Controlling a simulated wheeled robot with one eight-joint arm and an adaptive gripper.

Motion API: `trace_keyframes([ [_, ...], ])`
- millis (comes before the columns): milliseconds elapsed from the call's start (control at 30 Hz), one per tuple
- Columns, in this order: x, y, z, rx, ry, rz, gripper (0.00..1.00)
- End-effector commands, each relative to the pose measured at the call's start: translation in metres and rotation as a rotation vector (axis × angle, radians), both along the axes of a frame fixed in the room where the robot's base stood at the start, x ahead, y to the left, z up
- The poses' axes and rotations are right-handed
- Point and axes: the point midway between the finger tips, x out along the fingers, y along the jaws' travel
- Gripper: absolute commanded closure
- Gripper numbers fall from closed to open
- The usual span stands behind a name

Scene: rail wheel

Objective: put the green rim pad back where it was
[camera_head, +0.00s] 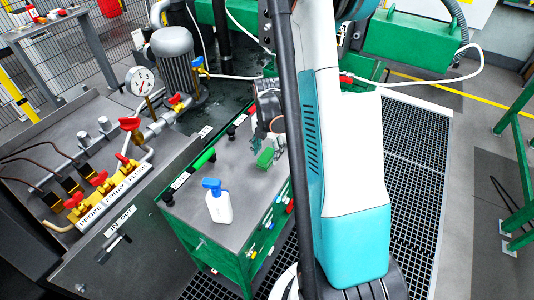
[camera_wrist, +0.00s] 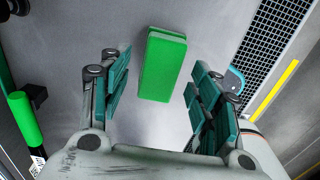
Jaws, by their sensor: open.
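The green rim pad (camera_wrist: 162,64) is a small block on the grey cabinet top. In the wrist view it lies ahead of my gripper (camera_wrist: 157,92), roughly between the lines of the two teal fingers. The fingers are apart and nothing is held. In the head view the pad (camera_head: 265,157) lies towards the right side of the cabinet top. My gripper (camera_head: 272,135) is close to the pad there, partly hidden by my arm. I cannot tell the exact height of the fingers above the top.
A panel with red valves (camera_head: 100,180) and a gauge stands left. Dark floor grating (camera_head: 415,160) lies right.

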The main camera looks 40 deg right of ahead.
Motion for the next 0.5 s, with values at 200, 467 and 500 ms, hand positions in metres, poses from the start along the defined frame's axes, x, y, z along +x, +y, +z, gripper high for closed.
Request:
trace_keyframes([
  [200, -0.001, 0.000, 0.051, 0.000, 0.000, 0.000, 0.43],
  [467, 0.000, 0.000, 0.090, 0.000, 0.000, 0.000, 0.43],
  [500, 0.000, 0.000, 0.093, 0.000, 0.000, 0.000, 0.43],
])
